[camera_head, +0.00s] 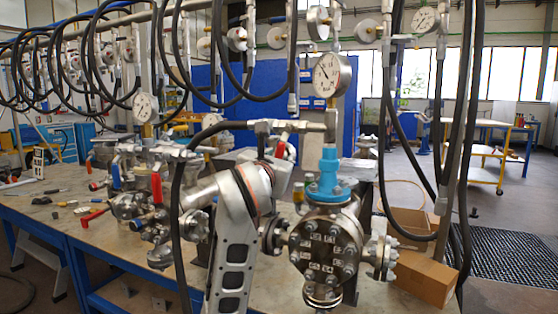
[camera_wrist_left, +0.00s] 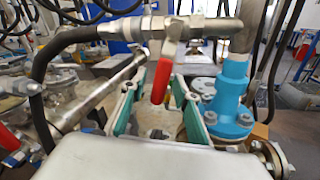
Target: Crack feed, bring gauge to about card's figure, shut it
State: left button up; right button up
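The feed valve's red lever (camera_wrist_left: 162,80) hangs down from a metal fitting on the hose line in the left wrist view. It also shows in the head view (camera_head: 280,149). My left gripper (camera_wrist_left: 156,84) is open, its green-padded fingers on either side of the lever; I cannot tell whether they touch it. In the head view its fingers are mostly hidden behind my wrist. The round white gauge (camera_head: 332,75) stands above the blue flanged neck (camera_head: 327,178) of the vessel (camera_head: 325,245); its dial is too small to read. I cannot identify the card for certain. My right gripper is not in view.
More valves and flanged vessels (camera_head: 135,200) crowd the bench (camera_head: 100,240) on the left. Black hoses (camera_head: 460,130) hang at the right and overhead. Cardboard boxes (camera_head: 425,278) sit right of the vessel. Loose small parts lie at the bench's left.

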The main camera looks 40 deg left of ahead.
pick_arm(q)
grip_shut()
jog(key=shift+d+r+n+p, duration=0.2)
jog(key=shift+d+n+p, duration=0.1)
jog(key=shift+p, duration=0.05)
jog(key=shift+d+n+p, duration=0.25)
jog(key=shift+n+p, duration=0.05)
jog(key=shift+n, duration=0.1)
jog(key=shift+w+d+f+n+g+p, duration=0.2)
jog(key=shift+d+f+n+g+p, duration=0.2)
jog(key=shift+n, duration=0.5)
jog(key=shift+c, duration=0.3)
grip_release()
jog(key=shift+d+r, duration=0.1)
jog(key=shift+o, duration=0.3)
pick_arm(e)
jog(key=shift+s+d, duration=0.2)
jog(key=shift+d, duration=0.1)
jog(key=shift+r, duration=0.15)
pick_arm(q)
jog(key=v, duration=1.2)
